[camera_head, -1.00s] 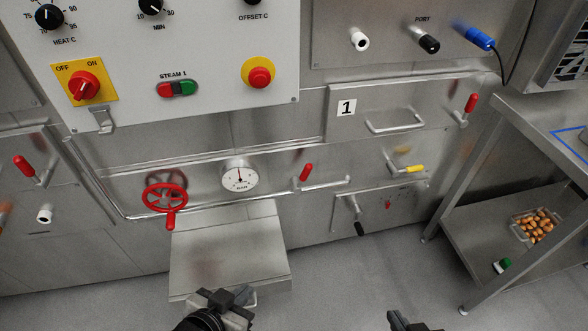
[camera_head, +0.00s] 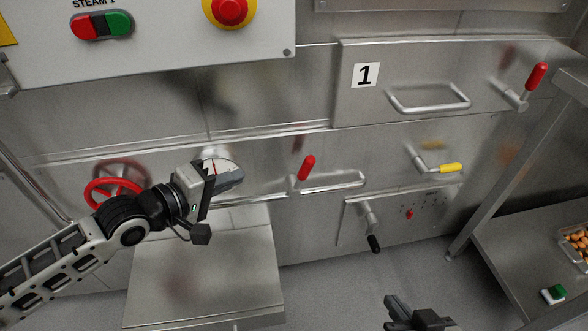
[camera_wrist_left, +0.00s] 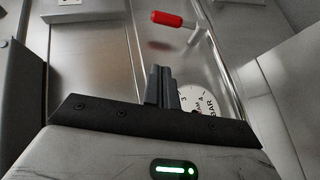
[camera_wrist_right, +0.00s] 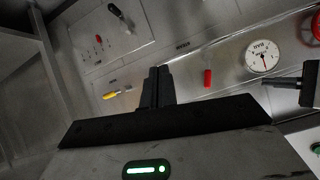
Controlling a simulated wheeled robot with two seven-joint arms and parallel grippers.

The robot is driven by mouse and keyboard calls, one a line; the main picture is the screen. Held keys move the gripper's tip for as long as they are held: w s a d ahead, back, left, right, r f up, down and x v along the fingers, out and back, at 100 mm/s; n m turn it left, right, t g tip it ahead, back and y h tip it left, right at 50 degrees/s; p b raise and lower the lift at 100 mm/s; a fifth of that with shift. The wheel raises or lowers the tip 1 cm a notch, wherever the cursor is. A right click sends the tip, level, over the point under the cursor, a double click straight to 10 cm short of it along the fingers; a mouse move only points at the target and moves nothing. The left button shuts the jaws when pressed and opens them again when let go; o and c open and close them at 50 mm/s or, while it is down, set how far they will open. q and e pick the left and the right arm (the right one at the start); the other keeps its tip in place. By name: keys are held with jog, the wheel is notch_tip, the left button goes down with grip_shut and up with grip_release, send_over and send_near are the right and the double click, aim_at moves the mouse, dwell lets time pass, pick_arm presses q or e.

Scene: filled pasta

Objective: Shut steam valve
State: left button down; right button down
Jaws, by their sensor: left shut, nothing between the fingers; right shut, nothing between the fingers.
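A red handwheel (camera_head: 103,187) is on the steel wall at the left, partly behind my left arm; its edge also shows in the right wrist view (camera_wrist_right: 316,26). A red-handled lever (camera_head: 306,168) is right of a round gauge (camera_head: 222,166). The lever also shows in the left wrist view (camera_wrist_left: 167,18) and right wrist view (camera_wrist_right: 207,78). My left gripper (camera_head: 238,179) is shut and empty, in front of the gauge and partly covering it, left of the lever and apart from it. My right gripper (camera_head: 396,304) is shut and empty, low at the bottom.
A yellow-handled lever (camera_head: 449,167) and a black-handled lever (camera_head: 374,242) are further right. A bar handle (camera_head: 430,100) and another red lever (camera_head: 536,77) are on panel 1. A steel box top (camera_head: 205,285) juts out below my left gripper. A steel table (camera_head: 515,245) stands right.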

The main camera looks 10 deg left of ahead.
aim_at(300, 172)
pick_arm(q)
jog(key=shift+w+f, duration=0.2)
jog(key=shift+w, duration=0.2)
pick_arm(e)
jog(key=shift+w+a+f, duration=0.1)
jog(key=shift+w+f, duration=0.2)
jog(key=shift+w, duration=0.05)
pick_arm(q)
jog(key=shift+s, duration=0.1)
pick_arm(e)
jog(key=shift+s, duration=0.1)
